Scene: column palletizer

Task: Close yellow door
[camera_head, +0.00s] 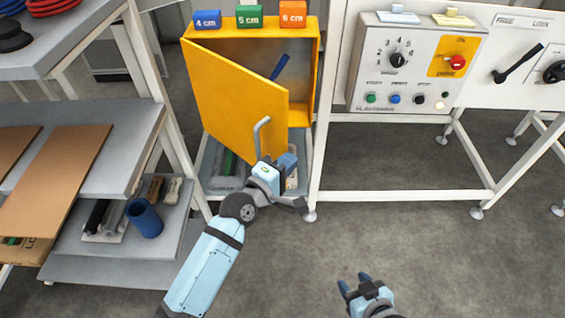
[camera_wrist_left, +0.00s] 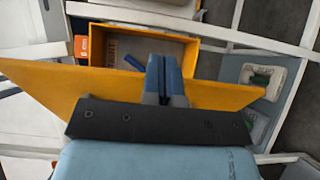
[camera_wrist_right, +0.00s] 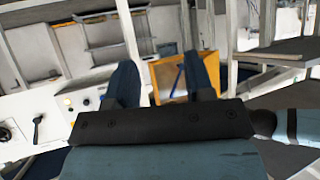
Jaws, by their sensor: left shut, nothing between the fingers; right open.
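The yellow door (camera_head: 235,95) stands partly open on a yellow cabinet (camera_head: 312,60), with its hinge side at the left and its free edge swung toward me. A grey curved handle (camera_head: 258,137) is near the free edge. My left gripper (camera_head: 289,160) is shut and empty by the lower free corner of the door. In the left wrist view its fingers (camera_wrist_left: 166,80) overlap the door panel (camera_wrist_left: 215,93); I cannot tell whether they touch it. My right gripper (camera_head: 355,284) is open and empty, low over the floor, away from the cabinet.
A blue-handled object (camera_head: 279,67) is inside the cabinet. Blue, green and orange blocks (camera_head: 250,16) sit on top. A control panel (camera_head: 415,65) stands to the right, on a white frame (camera_head: 405,197). Shelves (camera_head: 85,140) stand left. The floor in front is clear.

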